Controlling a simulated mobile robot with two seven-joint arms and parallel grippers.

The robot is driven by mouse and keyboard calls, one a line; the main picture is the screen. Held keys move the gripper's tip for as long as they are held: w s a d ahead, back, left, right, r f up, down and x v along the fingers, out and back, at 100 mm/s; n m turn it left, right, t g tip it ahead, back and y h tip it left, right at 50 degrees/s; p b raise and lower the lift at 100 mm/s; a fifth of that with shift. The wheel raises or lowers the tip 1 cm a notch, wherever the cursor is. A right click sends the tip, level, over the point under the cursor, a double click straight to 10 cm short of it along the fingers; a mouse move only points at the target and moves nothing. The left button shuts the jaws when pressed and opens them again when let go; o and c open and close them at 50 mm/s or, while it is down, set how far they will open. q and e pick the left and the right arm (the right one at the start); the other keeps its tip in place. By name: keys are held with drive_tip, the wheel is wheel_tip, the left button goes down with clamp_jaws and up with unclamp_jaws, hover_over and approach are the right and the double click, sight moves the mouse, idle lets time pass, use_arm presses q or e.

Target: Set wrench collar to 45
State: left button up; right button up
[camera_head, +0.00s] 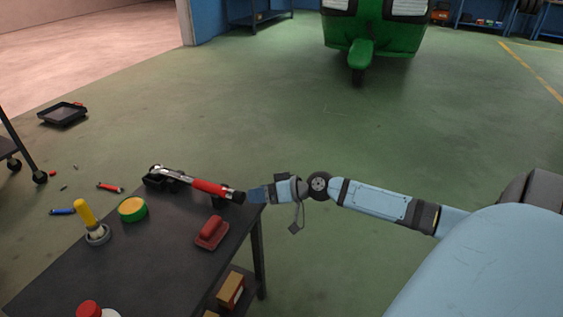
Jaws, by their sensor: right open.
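A torque wrench (176,176) with a silver shaft and a red grip lies across the far side of a dark table (165,250). Its head rests in a black holder (160,182) on the left. The dark collar (237,196) is at its right end. My right gripper (250,195) is open, with its blue tip right beside the collar. I cannot tell whether the jaws are around the collar or only next to it. The collar's scale is too small to read. My left gripper is not in view.
On the table are a red block-like tool (212,232), a green-and-yellow tin (132,209), a yellow-handled brush (88,219) and a red-capped bottle (91,310). A tray (62,114) and small tools lie on the floor. A green rickshaw (375,32) stands behind; the floor between is clear.

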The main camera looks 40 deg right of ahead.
use_arm(q)
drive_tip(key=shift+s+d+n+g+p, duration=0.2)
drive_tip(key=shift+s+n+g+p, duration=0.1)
drive_tip(key=shift+p, duration=0.15)
use_arm(e)
drive_tip(key=v, duration=0.6)
drive_tip(key=shift+s+d+r, duration=0.15)
drive_tip(key=shift+s, duration=0.15)
